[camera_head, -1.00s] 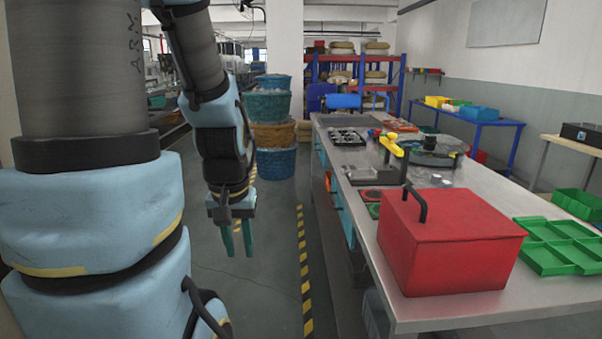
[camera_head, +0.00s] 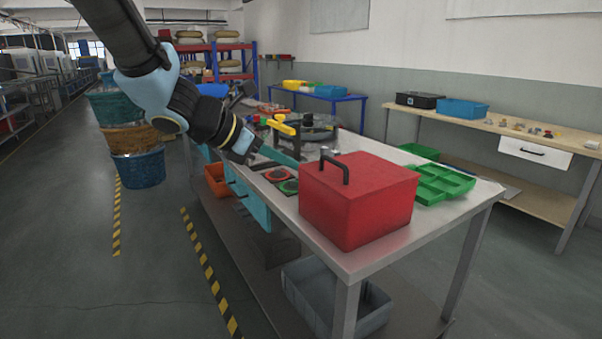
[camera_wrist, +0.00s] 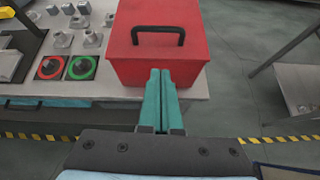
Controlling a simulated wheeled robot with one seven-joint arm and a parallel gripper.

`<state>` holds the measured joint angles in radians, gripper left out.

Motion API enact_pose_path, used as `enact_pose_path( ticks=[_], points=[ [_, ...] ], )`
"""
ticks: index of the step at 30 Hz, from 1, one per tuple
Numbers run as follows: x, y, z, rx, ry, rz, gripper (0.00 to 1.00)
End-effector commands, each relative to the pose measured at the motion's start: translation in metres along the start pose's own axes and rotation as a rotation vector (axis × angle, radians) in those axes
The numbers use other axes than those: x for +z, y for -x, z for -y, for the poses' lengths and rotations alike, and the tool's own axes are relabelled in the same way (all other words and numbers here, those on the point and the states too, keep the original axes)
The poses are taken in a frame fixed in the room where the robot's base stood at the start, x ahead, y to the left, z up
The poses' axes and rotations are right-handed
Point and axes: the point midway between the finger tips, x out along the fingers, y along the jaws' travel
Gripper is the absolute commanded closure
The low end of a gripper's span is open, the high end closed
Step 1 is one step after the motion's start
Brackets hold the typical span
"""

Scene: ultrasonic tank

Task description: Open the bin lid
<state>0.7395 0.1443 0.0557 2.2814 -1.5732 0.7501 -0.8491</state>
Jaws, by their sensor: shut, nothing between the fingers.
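A red bin (camera_head: 352,207) with a flat red lid stands near the front end of the metal workbench. The lid (camera_head: 368,170) lies closed on it. A black arched handle (camera_head: 336,171) stands up from the lid near its left edge. The handle also shows in the wrist view (camera_wrist: 158,36), across the lid. My gripper (camera_head: 297,160) has teal fingers and is over the bench, just left of the bin's handle. In the wrist view the fingers (camera_wrist: 161,73) are shut together, empty, and point toward the bin. I cannot tell their exact gap from it.
A green divided tray (camera_head: 440,184) lies on the workbench (camera_head: 440,219) right of the bin. Red and green round buttons (camera_head: 289,187) are on the bench left of it. A grey crate (camera_head: 368,309) is below.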

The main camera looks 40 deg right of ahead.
Motion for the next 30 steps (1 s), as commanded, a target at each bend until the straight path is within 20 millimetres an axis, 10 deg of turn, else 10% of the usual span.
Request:
enact_pose_path(
  ticks=[30],
  points=[
    [0.025,-0.108,0.0,0.004,0.081,0.058,1.0]
  ],
)
